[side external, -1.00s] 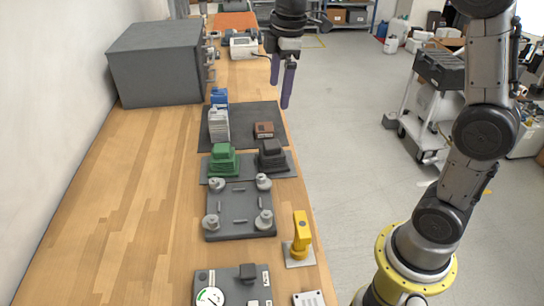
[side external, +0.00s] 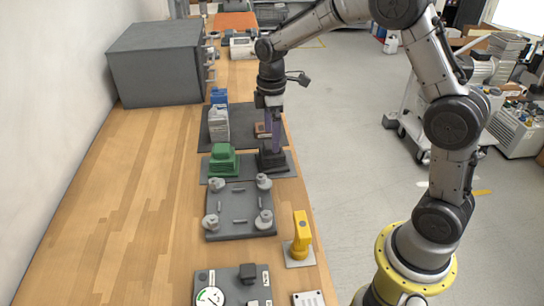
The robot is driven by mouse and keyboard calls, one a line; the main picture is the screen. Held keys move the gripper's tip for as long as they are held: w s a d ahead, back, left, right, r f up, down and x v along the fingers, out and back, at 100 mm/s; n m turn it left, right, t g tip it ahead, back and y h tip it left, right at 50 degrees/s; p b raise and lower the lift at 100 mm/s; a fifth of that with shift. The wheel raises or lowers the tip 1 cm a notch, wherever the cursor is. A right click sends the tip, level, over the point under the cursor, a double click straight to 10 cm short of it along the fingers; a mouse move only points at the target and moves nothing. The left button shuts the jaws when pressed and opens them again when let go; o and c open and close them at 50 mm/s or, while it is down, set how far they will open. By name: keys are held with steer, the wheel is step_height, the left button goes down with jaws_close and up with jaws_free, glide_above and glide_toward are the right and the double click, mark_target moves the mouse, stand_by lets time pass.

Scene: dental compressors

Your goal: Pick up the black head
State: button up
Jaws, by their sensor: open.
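The black head (side external: 272,160) sits on a grey plate (side external: 246,172) on the wooden bench, to the right of a green head (side external: 223,160). My gripper (side external: 274,150) points down at the black head, its purple fingers reaching its upper part. The fingers are open. They hide part of the black head, and I cannot tell whether they touch it.
A brown block (side external: 260,129) stands just behind, partly hidden by the fingers. White and blue boxes (side external: 219,122) stand at the back left. A grey fixture with knobs (side external: 239,208) and a yellow part (side external: 301,234) are in front. The bench's left side is clear.

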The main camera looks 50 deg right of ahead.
mark_target(272, 154)
step_height(272, 154, down, 5)
steer(key=shift+w+d+f, duration=0.1)
steer(key=shift+d, duration=0.05)
jaws_close()
stand_by(0.6)
